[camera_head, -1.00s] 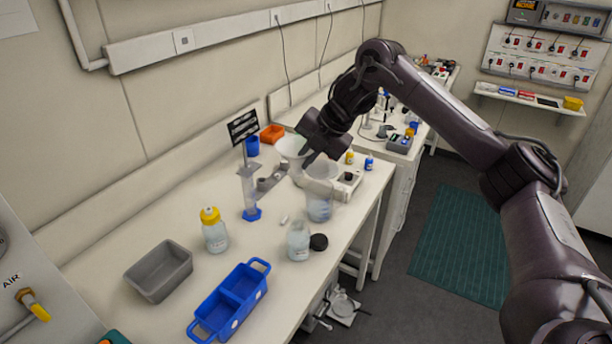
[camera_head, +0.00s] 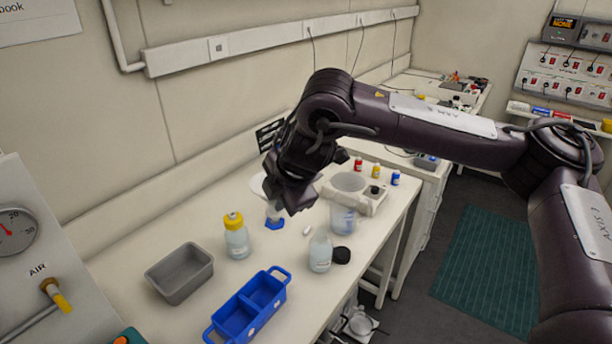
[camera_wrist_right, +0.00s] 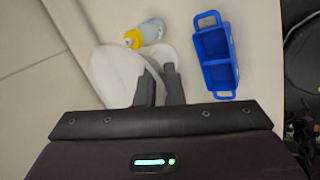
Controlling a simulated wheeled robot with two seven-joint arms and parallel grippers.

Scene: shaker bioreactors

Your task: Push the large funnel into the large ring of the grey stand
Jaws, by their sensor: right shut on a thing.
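My right gripper (camera_head: 290,200) hangs over the bench, behind the middle row of glassware. In the right wrist view its two fingers (camera_wrist_right: 160,86) are close together on the white large funnel (camera_wrist_right: 110,72), with the funnel's wide mouth to their left. In the head view only the left edge of the funnel (camera_head: 258,186) shows beside the gripper. The grey stand and its large ring are hidden behind my gripper and arm, so I cannot tell how the funnel sits relative to the ring. My left gripper is not in view.
A blue hexagonal base (camera_head: 275,223) shows below the gripper. A yellow-capped bottle (camera_head: 237,238), a clear bottle (camera_head: 320,254) and a beaker (camera_head: 344,218) stand around it. A grey tray (camera_head: 180,275) and a blue carrier (camera_head: 240,312) are in front. The bench between them is clear.

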